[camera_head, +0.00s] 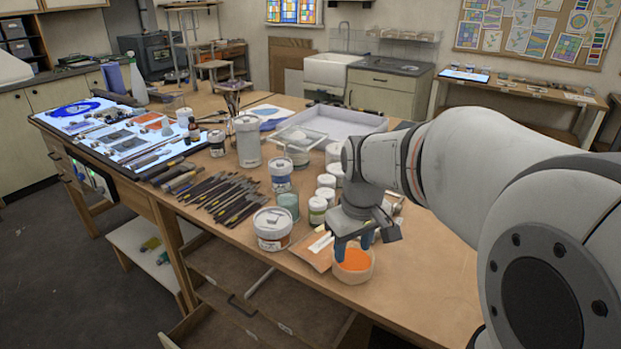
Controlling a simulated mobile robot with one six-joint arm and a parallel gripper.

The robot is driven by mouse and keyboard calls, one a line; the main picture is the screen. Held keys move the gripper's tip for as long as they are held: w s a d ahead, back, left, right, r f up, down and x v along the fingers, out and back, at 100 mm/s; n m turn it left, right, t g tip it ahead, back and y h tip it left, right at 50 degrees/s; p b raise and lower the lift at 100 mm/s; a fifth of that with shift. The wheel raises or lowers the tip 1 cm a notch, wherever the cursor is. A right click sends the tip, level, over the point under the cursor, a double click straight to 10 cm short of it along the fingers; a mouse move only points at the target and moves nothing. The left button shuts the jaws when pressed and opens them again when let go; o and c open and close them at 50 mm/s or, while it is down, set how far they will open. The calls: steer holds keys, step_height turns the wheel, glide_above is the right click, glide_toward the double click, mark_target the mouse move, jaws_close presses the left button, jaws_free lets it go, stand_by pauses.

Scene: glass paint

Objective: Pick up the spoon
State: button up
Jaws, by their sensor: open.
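My gripper (353,246) points down at the near edge of the wooden table (425,275), with its two blue fingertips apart. It is over or just behind a small pale bowl (354,276) of orange paint or powder; I cannot tell whether the fingertips touch it. I cannot clearly make out a spoon. A small white flat piece (320,242) lies on a brown sheet or board (312,255) just left of my gripper; its kind is unclear. My gripper and wrist hide part of the table behind them.
A large white tub (273,230), a blue-labelled jar (280,172) and several small jars stand left of my gripper. Many dark brushes or tools (225,195) lie farther left. A pale tray (335,125) sits behind. The table right of the bowl looks clear.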

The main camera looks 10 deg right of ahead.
steer(key=w+d+n+p, duration=0.1)
steer(key=w+d, duration=0.2)
steer(key=w, duration=0.3)
steer(key=w+d+n+g+p, duration=0.1)
steer(key=w+d+n+p, duration=0.1)
steer(key=w, duration=0.3)
steer(key=w+d+n+p, duration=0.2)
steer(key=w+d, duration=0.1)
steer(key=w, duration=0.3)
steer(key=shift+w+d+f+g, duration=0.3)
steer(key=shift+f, duration=0.05)
steer(key=shift+w+d+f+n, duration=0.15)
steer(key=shift+f+n, duration=0.1)
steer(key=shift+n, duration=0.05)
steer(key=f, duration=0.2)
steer(key=f+p, duration=0.1)
steer(key=f, duration=0.2)
steer(key=f+p, duration=0.1)
steer(key=f, duration=0.1)
steer(key=shift+s+a+f, duration=0.2)
steer(key=shift+a+f, duration=0.1)
steer(key=shift+c, duration=0.5)
jaws_close()
